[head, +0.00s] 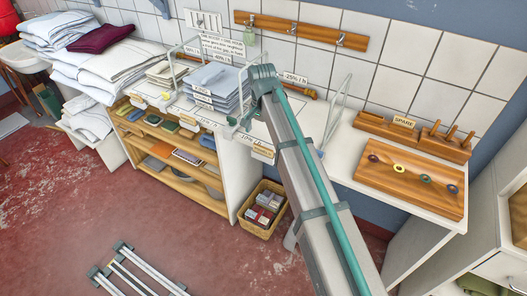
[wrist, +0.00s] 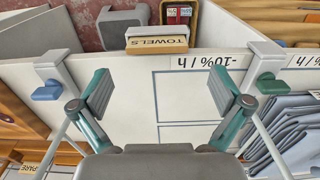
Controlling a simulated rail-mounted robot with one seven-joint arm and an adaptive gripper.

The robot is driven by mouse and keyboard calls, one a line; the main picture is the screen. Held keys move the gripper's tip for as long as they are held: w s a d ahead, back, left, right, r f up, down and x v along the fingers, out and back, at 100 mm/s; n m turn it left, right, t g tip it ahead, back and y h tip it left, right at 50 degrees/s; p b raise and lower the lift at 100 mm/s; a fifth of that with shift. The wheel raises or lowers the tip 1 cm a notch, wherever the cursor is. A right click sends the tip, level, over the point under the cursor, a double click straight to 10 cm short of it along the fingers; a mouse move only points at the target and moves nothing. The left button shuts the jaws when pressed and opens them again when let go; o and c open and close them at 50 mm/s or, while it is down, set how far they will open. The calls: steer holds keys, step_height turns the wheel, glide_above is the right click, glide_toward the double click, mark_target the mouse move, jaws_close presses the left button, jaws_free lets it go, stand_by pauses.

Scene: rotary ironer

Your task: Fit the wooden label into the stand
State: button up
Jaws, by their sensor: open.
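A wooden label reading TOWELS (wrist: 157,44) is at the edge of the white counter (wrist: 120,105) in the wrist view, just beyond my fingertips. Its lettering runs opposite to the printed "-10% / h". In the head view a wooden piece at the front edge (head: 262,153) appears to be the same one. I cannot tell whether it sits in a stand. My gripper (wrist: 162,92) is open and empty above the counter, fingers on either side of printed rectangles. In the head view my arm hides it. A SPARE label (head: 404,122) stands upright at the back right.
Grey clamps with a blue knob (wrist: 47,91) and a green knob (wrist: 268,84) flank the gripper. Folded grey cloths (head: 215,85) are stacked to the left in the head view. A basket (head: 263,208) is below.

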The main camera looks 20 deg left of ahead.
mark_target(263, 150)
steer(key=shift+s+d+f+p, duration=0.1)
steer(key=shift+f+p, duration=0.5)
steer(key=shift+f, duration=1.35)
steer(key=shift+s+d+f+p, duration=0.1)
steer(key=shift+f+p, duration=0.5)
steer(key=shift+f, duration=1.3)
steer(key=c, duration=0.8)
